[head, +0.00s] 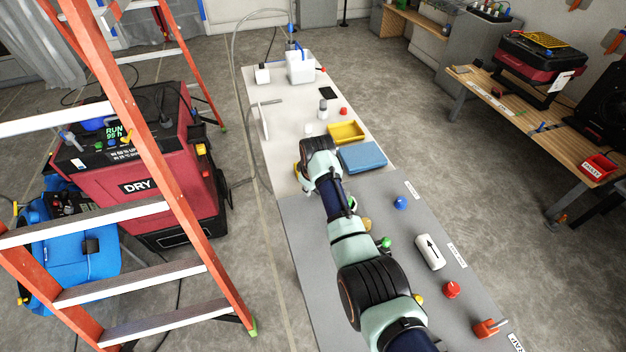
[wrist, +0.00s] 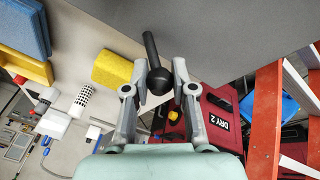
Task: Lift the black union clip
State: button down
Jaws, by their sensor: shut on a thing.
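In the wrist view my gripper (wrist: 160,68) has its two grey fingers on either side of a black piece, the black union clip (wrist: 160,82). It shows as a rounded dark ball with a straight black rod rising from it, tilted slightly left. My gripper is shut on it. Whether the clip touches the surface behind it cannot be told. In the head view my arm reaches over the grey mat to the white part of the bench, and its wrist hides the fingers and the clip.
A blue block (head: 362,157) and a yellow tray (head: 346,132) lie right of my wrist. A yellow sponge-like piece (wrist: 112,68) is close left of the fingers. Several small parts lie on the grey mat (head: 305,248). A red drying machine (head: 150,165) and an orange ladder (head: 150,150) stand left.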

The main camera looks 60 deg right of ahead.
jog(key=c, duration=0.9)
grip_release()
jog(key=shift+c, duration=0.2)
jog(key=v, duration=1.2)
jog(key=shift+f, duration=0.1)
